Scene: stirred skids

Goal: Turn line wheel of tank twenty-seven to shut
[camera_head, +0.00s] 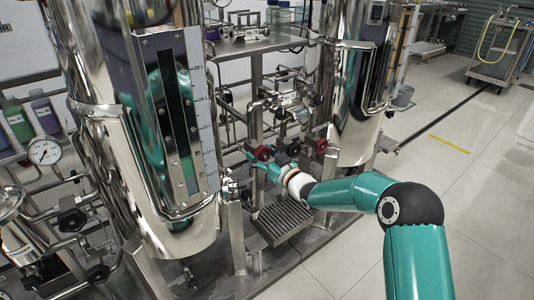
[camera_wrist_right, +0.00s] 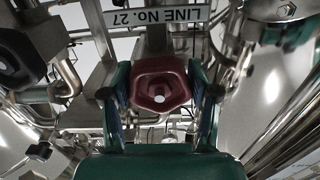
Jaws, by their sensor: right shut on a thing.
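The line wheel (camera_wrist_right: 161,86) is a dark red handwheel with a lobed rim and a pale hub, in the middle of the right wrist view. A plate (camera_wrist_right: 158,18) reading "LINE NO. 27" is above it. My right gripper (camera_wrist_right: 161,98) has one finger on each side of the wheel and is shut on its rim. In the head view the red wheel (camera_head: 263,153) shows at the tip of my right gripper (camera_head: 259,158), between two steel tanks, partly hidden by it. My left gripper is in neither view.
A shiny tank with a level scale (camera_head: 205,110) stands left of the wheel, and another tank (camera_head: 352,90) stands right. A second red wheel (camera_head: 321,146) is close by. A black wheel (camera_wrist_right: 18,62) is at the wrist view's left. Pipes crowd the space; open floor lies right.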

